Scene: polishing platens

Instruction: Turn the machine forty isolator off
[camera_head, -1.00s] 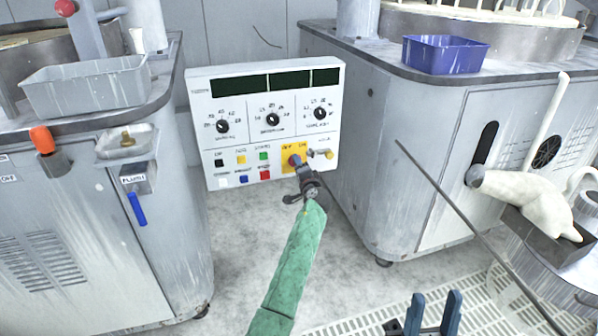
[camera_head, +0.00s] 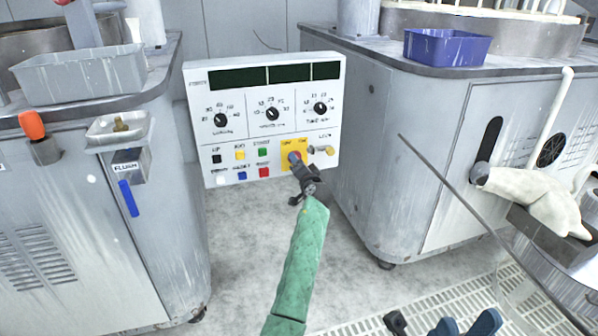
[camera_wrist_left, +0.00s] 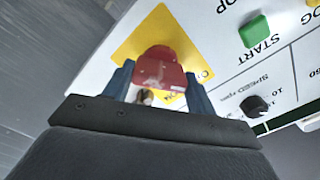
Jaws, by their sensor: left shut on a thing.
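The isolator is a red knob (camera_wrist_left: 160,68) on a yellow plate (camera_wrist_left: 131,46) in the left wrist view. In the head view the yellow plate (camera_head: 285,144) is at the lower right of the white control panel (camera_head: 225,135). My left gripper (camera_head: 299,166), at the end of the green-sleeved arm, reaches the knob. In the left wrist view the blue fingers of my left gripper (camera_wrist_left: 158,85) are on either side of the knob, shut on it. The knob's exact angle is hard to read. My right gripper (camera_head: 465,322) is open and empty at the bottom edge, partly cut off.
The panel has dials, coloured buttons and dark displays (camera_head: 275,76). Grey cabinets stand on both sides, with a grey tray (camera_head: 80,79) and a blue bin (camera_head: 446,50) on top. A thin grey rod (camera_head: 450,188) crosses the right side. Bare floor (camera_head: 240,260) lies between the cabinets.

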